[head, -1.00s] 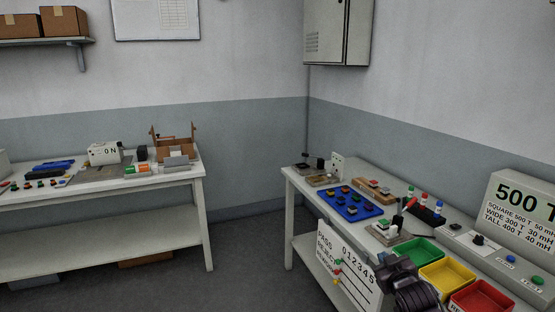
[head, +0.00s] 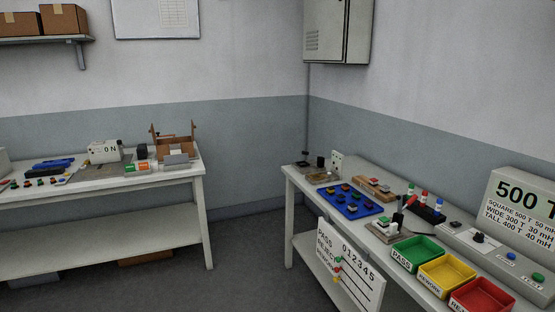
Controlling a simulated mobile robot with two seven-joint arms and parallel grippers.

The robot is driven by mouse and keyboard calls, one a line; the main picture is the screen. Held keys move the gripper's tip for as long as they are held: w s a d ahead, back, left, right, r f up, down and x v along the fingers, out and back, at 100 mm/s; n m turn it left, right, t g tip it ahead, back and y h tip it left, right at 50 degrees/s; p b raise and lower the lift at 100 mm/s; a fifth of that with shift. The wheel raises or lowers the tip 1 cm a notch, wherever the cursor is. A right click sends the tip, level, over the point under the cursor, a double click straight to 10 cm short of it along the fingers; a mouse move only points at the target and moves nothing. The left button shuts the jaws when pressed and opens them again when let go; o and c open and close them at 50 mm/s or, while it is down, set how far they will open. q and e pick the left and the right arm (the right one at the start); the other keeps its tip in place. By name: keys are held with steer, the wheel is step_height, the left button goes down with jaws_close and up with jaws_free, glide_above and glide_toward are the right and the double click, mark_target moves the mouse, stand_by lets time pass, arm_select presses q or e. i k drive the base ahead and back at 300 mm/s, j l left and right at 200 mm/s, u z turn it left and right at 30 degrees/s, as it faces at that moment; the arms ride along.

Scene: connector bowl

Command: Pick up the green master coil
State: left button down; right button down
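A small white piece with a green top (head: 411,189) stands on the right bench, at the left end of a short row; it looks like the green master coil. A red-topped piece (head: 424,195) and a blue-topped piece (head: 438,205) stand beside it at a dark holder (head: 427,214). The lower part of the green-topped piece is too small to make out. Neither of my grippers shows in the head view now.
On the right bench (head: 350,232) are a blue tray (head: 341,207) of small parts, a fixture with a dark lever (head: 388,232), and green (head: 417,251), yellow (head: 446,272) and red (head: 482,295) bins. A tally board (head: 350,268) hangs in front.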

mark_target(383, 222)
steer(key=z, duration=0.25)
steer(key=i+j+z, duration=0.15)
steer(key=z, duration=0.35)
steer(key=i+j+z, duration=0.25)
steer(key=z, duration=0.2)
steer(key=i+j+z, duration=0.2)
steer(key=j, duration=0.2)
steer(key=i+j+z, duration=0.2)
steer(key=j, duration=0.2)
steer(key=i+j, duration=0.15)
steer(key=j, duration=0.2)
steer(key=i+j, duration=0.15)
steer(key=j, duration=0.2)
steer(key=i+j, duration=0.15)
steer(key=j, duration=0.2)
steer(key=i+j+z, duration=0.1)
steer(key=j, duration=0.25)
steer(key=i+j, duration=0.2)
steer(key=j, duration=0.15)
steer(key=i+j, duration=0.1)
steer(key=j, duration=0.25)
